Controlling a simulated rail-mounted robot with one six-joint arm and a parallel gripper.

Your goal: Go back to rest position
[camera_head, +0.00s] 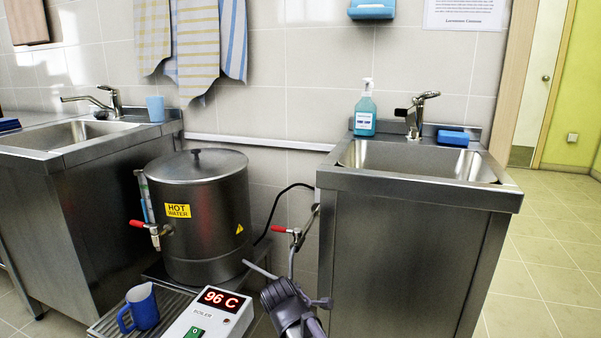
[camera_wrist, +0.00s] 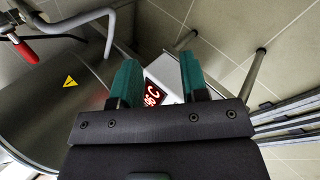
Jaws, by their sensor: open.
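My gripper (camera_wrist: 158,78) is open in the wrist view. Its two teal fingers stand apart with nothing held between them. The white control box (camera_head: 212,316) with a red "96 C" display shows beyond the fingers, partly hidden by them. In the head view, a dark part of my arm is low at the centre, right of the control box and in front of the right sink unit. The steel hot water boiler (camera_head: 200,215) stands left of my arm, lid on. A blue jug (camera_head: 143,306) stands upright on the slatted rack in front of the boiler.
A red-handled tap (camera_head: 152,229) is on the boiler; another red handle (camera_head: 281,230) is on a pipe beside the right sink unit (camera_head: 400,260). The left sink unit (camera_head: 90,190) stands behind the jug. Open floor (camera_head: 550,260) lies at the right.

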